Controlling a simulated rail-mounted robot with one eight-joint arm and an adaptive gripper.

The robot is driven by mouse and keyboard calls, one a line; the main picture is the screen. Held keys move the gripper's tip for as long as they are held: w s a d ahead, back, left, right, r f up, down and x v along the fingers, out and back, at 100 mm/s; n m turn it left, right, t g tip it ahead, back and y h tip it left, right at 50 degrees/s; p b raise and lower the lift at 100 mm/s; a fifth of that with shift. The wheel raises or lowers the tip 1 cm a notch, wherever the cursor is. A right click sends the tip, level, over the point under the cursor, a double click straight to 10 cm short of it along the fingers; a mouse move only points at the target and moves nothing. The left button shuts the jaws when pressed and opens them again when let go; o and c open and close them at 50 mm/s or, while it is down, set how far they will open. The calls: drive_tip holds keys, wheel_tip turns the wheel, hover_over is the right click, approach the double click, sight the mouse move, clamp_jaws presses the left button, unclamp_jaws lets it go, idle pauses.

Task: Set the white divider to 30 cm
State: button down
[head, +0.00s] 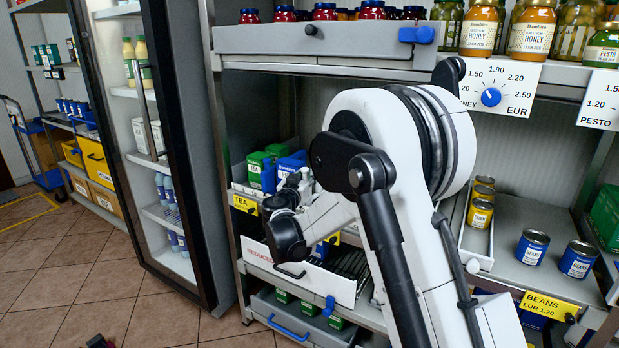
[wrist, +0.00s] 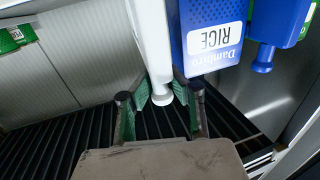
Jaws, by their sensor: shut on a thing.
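The white divider (wrist: 153,40) shows in the wrist view as an upright pale panel with a rounded white knob (wrist: 162,96) at its near end. My gripper (wrist: 162,84) has its two green-padded fingers on either side of the knob and is shut on the divider. The contact faces are partly hidden by the knob and the steep view. In the head view, my arm reaches into the shelf with the tea and rice boxes and hides the fingertips and the divider.
A blue RICE box (wrist: 212,35) stands close to the right of the white divider, with a blue knobbed piece (wrist: 264,58) beside it. Black ribbed flooring (wrist: 60,130) is bare to the left. Bean cans (head: 532,247) stand on the right-hand shelf.

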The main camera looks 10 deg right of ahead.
drive_tip(key=c, duration=1.7)
unclamp_jaws()
drive_tip(key=shift+o, duration=0.2)
drive_tip(key=v, duration=1.2)
drive_tip(key=s+d+r+n+g+y+p, duration=0.1)
drive_tip(key=s+d+r+g+p, duration=0.2)
drive_tip(key=s+d, duration=0.45)
drive_tip(key=s+d+r+g+p, duration=0.2)
drive_tip(key=s+d+r+g, duration=0.1)
drive_tip(key=s+d+r, duration=0.4)
drive_tip(key=s+a+f+n+g+y+p, duration=0.1)
drive_tip(key=s+n+g+y+p, duration=0.2)
drive_tip(key=s, duration=2.4)
drive_tip(key=y+p, duration=0.2)
drive_tip(key=y, duration=0.1)
drive_tip(key=shift+a+n, duration=0.4)
